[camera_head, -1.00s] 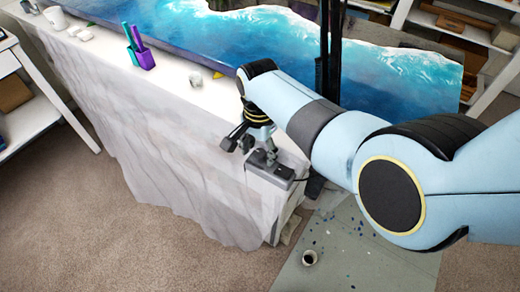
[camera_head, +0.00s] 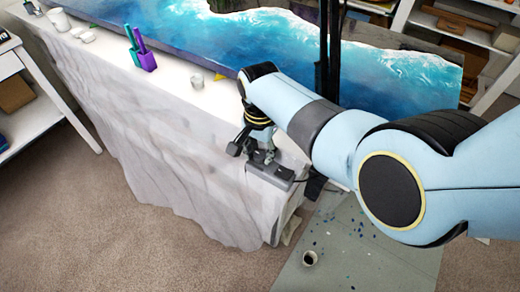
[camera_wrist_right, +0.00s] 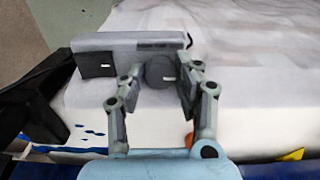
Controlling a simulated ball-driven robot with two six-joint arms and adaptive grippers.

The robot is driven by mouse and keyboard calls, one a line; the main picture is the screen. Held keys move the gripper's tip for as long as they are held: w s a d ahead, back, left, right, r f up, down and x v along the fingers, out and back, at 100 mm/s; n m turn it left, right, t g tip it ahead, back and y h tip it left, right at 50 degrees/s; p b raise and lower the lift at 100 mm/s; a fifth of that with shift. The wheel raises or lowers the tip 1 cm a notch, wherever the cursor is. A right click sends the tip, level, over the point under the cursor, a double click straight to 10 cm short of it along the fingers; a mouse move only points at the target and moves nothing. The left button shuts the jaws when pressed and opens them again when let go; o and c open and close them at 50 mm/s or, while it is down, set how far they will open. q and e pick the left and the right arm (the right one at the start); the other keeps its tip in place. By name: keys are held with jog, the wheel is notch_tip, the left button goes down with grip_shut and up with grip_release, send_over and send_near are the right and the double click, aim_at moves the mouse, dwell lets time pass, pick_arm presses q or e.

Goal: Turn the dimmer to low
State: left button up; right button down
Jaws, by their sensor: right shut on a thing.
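The dimmer is a grey box (camera_head: 271,172) at the near right corner of the covered table in the head view. In the right wrist view the dimmer box (camera_wrist_right: 92,52) has a round dark knob (camera_wrist_right: 160,71) at its right part. My right gripper (camera_head: 262,158) is over the box, pointing down. In the right wrist view its fingers (camera_wrist_right: 155,88) are on both sides of the knob and shut on it. My left gripper is not in view.
A dark upright post stands behind my right arm. A cup (camera_head: 310,258) is on the floor mat (camera_head: 340,262).

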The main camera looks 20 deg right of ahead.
jog(key=n+p, duration=0.1)
jog(key=n, duration=0.3)
jog(key=shift+d, duration=0.1)
jog(key=n+p, duration=0.1)
jog(key=n, duration=0.3)
jog(key=shift+f+n, duration=0.1)
jog(key=shift+n, duration=0.3)
jog(key=c, duration=0.9)
grip_release()
jog(key=shift+w, duration=0.1)
jog(key=shift+c, duration=0.2)
